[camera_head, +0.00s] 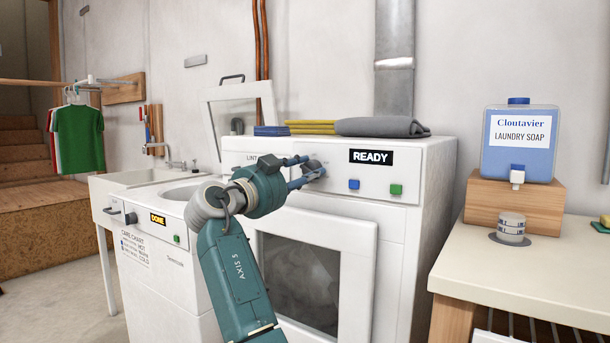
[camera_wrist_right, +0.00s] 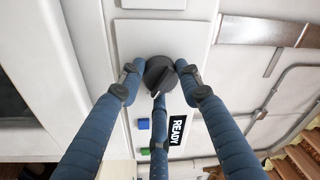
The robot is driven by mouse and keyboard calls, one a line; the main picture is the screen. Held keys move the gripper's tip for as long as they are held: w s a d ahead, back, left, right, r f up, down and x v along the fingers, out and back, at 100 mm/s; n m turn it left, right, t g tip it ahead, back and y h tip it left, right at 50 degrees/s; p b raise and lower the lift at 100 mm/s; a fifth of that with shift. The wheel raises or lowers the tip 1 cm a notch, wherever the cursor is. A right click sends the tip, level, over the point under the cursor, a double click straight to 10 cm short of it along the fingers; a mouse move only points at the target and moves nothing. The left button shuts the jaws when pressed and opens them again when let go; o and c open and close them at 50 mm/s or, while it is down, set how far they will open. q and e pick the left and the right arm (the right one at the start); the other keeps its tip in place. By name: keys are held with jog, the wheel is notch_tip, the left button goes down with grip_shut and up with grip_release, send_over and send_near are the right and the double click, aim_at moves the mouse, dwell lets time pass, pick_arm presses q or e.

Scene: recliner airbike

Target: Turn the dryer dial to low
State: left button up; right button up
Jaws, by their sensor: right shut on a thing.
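The white dryer (camera_head: 425,172) stands in the middle of the head view, its front panel carrying a black READY label (camera_head: 375,156). The dark grey dial (camera_wrist_right: 159,75) is in the upper middle of the wrist view, with a raised grip bar and a light pointer mark. My right gripper (camera_head: 312,172) reaches the panel left of the label. In the wrist view its blue fingers close around the dial, two from the sides and one from below. In the head view the fingers mostly hide the dial. My left gripper is in neither view.
A blue button (camera_head: 354,184) and a green button (camera_head: 396,189) sit below the label. Folded cloths (camera_head: 382,127) lie on the dryer top. The washer (camera_head: 165,255) with a DONE label stands left. A table (camera_head: 510,270) with a soap jug (camera_head: 519,145) stands right.

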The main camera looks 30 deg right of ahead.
jog(key=shift+s+r+m, duration=0.15)
jog(key=shift+r+m, duration=0.1)
jog(key=shift+m, duration=0.25)
jog(key=o, duration=0.9)
jog(key=shift+o, duration=1.3)
jog(key=shift+s+d, duration=0.1)
jog(key=shift+s, duration=0.05)
jog(key=shift+f, duration=0.1)
jog(key=shift+a, duration=0.2)
jog(key=v, duration=1.1)
jog(key=shift+a, duration=0.35)
